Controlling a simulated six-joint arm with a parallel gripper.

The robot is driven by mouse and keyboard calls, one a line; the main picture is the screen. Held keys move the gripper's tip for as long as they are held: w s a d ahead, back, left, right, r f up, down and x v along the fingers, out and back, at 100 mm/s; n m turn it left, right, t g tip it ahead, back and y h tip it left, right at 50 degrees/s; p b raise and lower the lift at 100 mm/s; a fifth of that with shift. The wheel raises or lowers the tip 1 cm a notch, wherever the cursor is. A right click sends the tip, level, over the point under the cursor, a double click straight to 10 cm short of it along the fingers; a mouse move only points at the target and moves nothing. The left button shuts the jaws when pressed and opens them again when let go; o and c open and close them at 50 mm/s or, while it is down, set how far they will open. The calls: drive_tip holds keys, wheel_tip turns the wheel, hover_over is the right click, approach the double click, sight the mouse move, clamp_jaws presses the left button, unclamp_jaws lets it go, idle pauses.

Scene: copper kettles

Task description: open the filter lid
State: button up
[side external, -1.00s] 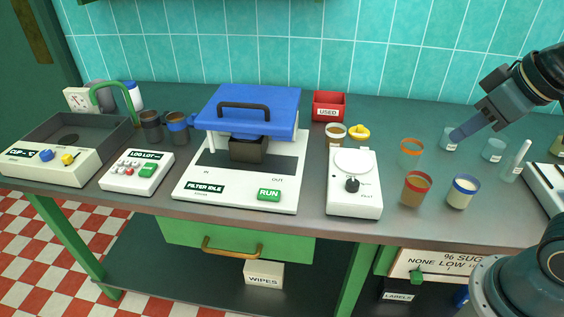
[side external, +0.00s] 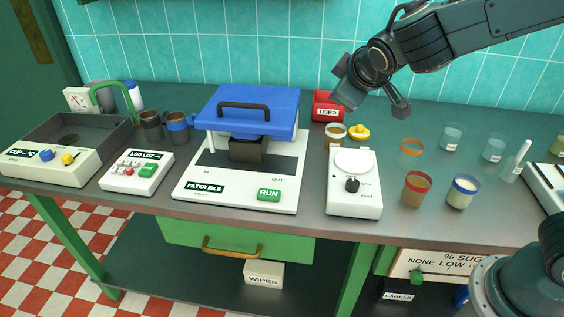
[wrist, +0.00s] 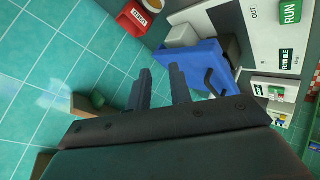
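The filter unit (side external: 284,181) is a white box labelled "FILTER IDLE" with a green RUN button (side external: 269,194). Its blue lid (side external: 207,116) lies over the dark filter block (side external: 248,149), with a dark arched handle (side external: 244,105) on top. The lid also shows in the wrist view (wrist: 193,55), with its handle (wrist: 213,80). My gripper (side external: 374,108) hangs in the air to the right of the lid, near the red bin in the picture. In the wrist view my gripper's fingers (wrist: 159,78) are apart with nothing between them.
A red bin labelled "USED" (side external: 328,106) stands behind and right of the filter. A white device with a knob (side external: 355,200) and several cups stand to the right. Above the lid is free room.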

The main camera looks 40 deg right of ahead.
drive_tip(key=w+a+f+n+t+h, duration=0.1)
drive_tip(key=w+a+f+n+t, duration=0.25)
drive_tip(key=w+a, duration=0.35)
drive_tip(key=n+t, duration=0.3)
drive_tip(key=n, duration=0.2)
approach(243, 107)
drive_tip(key=v, duration=0.3)
drive_tip(key=shift+a+r, duration=0.1)
drive_tip(key=shift+a, duration=0.1)
drive_tip(key=shift+w, duration=0.15)
drive_tip(key=shift+x, duration=6.8)
drive_tip(key=shift+d, duration=0.2)
clamp_jaws()
